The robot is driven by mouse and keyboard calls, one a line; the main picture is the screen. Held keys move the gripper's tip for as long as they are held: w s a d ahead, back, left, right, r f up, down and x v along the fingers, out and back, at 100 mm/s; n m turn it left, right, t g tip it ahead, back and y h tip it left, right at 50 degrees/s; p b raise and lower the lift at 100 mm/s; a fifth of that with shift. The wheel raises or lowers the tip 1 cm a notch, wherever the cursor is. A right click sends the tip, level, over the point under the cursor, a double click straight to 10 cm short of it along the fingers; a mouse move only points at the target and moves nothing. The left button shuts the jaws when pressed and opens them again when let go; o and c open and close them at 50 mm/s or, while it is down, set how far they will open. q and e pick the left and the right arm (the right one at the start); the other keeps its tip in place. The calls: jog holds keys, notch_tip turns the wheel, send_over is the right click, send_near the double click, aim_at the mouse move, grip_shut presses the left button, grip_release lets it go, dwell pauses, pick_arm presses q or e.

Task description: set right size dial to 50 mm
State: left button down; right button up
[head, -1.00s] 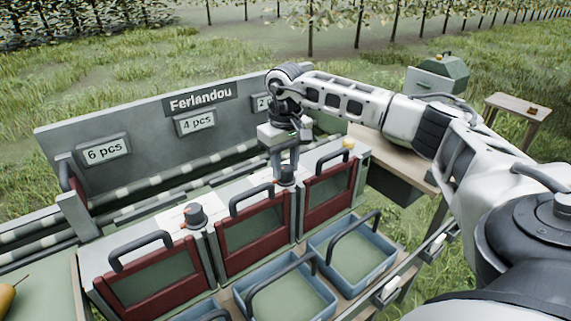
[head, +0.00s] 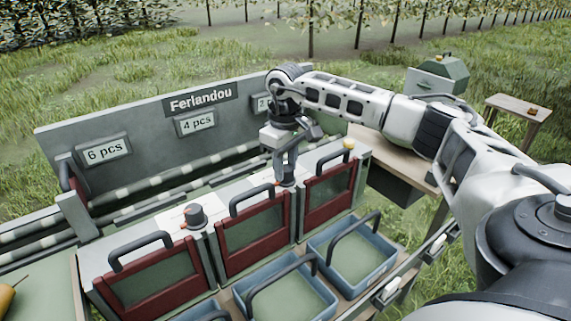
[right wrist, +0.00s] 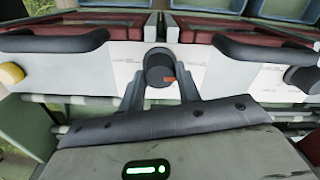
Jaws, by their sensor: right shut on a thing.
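The right size dial is a dark round knob on the white top panel, between two red gates. It is mostly hidden by the fingers in the head view, and it shows from above in the right wrist view (right wrist: 158,66) with an orange pointer mark. My right gripper (head: 287,178) reaches down from above and is shut on this dial; its fingers (right wrist: 160,88) stand on both sides of it in the right wrist view. The scale print beside the dial is too small to read. My left gripper is not in view.
Another dark dial (head: 195,215) with an orange pointer stands farther left. Red gates with dark handles (head: 250,197) line the front, with blue crates (head: 385,262) below. Behind stands a grey board (head: 95,122) with displays reading 6 pcs and 4 pcs. A yellow knob (head: 348,144) sits at right.

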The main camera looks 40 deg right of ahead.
aim_at(286, 168)
jog(key=o, duration=1)
jog(key=shift+c, duration=0.2)
jog(key=shift+r, duration=0.1)
notch_tip(286, 168, up, 16)
